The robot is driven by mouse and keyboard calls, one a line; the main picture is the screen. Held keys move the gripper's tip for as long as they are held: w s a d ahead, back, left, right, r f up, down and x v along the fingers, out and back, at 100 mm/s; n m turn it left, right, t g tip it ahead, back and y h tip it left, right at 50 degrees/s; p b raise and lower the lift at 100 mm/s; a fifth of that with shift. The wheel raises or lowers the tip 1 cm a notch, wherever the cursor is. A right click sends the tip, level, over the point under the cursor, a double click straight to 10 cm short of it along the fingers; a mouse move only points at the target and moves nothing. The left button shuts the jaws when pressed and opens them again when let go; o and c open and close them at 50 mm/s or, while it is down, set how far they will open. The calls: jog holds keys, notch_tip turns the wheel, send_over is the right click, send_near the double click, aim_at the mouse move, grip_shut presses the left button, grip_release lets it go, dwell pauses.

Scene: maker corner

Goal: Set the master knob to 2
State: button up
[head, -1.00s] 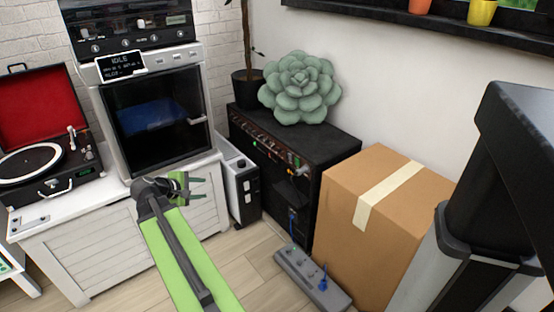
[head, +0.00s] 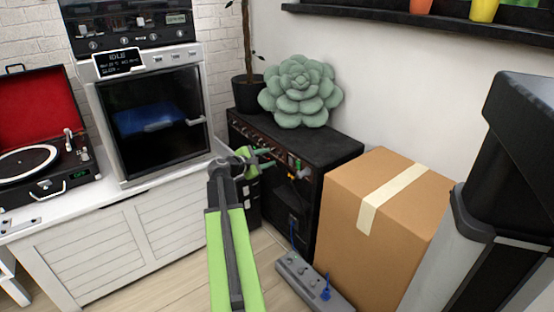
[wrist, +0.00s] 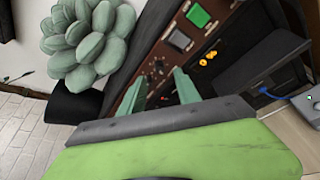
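The black amplifier (head: 325,152) stands right of the white cabinet, with a row of small knobs along its brown front panel (head: 248,130). I cannot tell which is the master knob; labels are too small to read. My gripper (head: 266,159) is in front of the panel and hides part of it. In the wrist view my gripper (wrist: 162,82) has its two pale green fingers apart, with nothing held between them. Small knobs on the panel (wrist: 150,42) show just beyond and between the fingertips. A green switch (wrist: 197,16) and orange plugs (wrist: 208,58) are to their right.
A cardboard box (head: 385,205) stands close to the amplifier's right. A power strip (head: 308,283) with a blue plug lies on the floor. A succulent (head: 301,90) sits on the amplifier. The white cabinet (head: 120,248) with an oven-like machine (head: 155,112) is at left.

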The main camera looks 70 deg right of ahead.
aim_at(278, 155)
jog(key=b+x, duration=0.1)
jog(key=x, duration=0.4)
jog(key=shift+s+d+f, duration=0.1)
jog(key=shift+s+d, duration=0.05)
jog(key=shift+d, duration=0.2)
jog(key=shift+c, duration=0.2)
grip_shut()
